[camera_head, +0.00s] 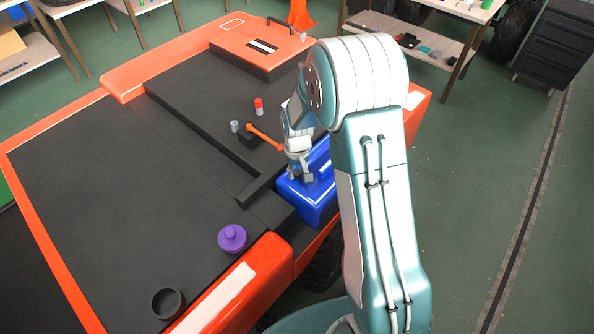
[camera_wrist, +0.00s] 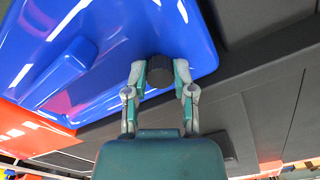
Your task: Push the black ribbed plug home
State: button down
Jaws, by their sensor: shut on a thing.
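The black ribbed plug (camera_wrist: 159,66) shows in the wrist view between the two fingertips, over the near edge of the blue tank (camera_wrist: 110,35). My gripper (camera_wrist: 160,75) is shut on the plug, one finger on each side. In the head view my gripper (camera_head: 300,172) points down at the top of the blue tank (camera_head: 312,205), at the cart's right side. The plug cannot be made out there. How deep the plug sits in the tank, or whether there is a gap under it, I cannot tell.
On the dark cart deck (camera_head: 110,190) are a purple knobbed part (camera_head: 232,238), a black ring (camera_head: 167,303), an orange-handled part (camera_head: 264,137), a red-capped cylinder (camera_head: 259,106) and a small grey cylinder (camera_head: 234,126). A dark raised rail (camera_head: 205,137) runs beside the tank. Open floor lies to the right.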

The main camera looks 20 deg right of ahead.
jog(key=shift+c, duration=1.8)
grip_release()
notch_tip(320, 180, up, 12)
jog(key=shift+f, duration=0.1)
jog(key=s+r+t, duration=0.2)
jog(key=s+r, duration=0.6)
jog(key=s, duration=0.4)
jog(key=s+r+t, duration=0.3)
jog(key=s+r, duration=0.5)
jog(key=s, duration=0.5)
jog(key=shift+r+m+t, duration=0.3)
jog(key=shift+r+m, duration=0.05)
jog(key=shift+m, duration=0.05)
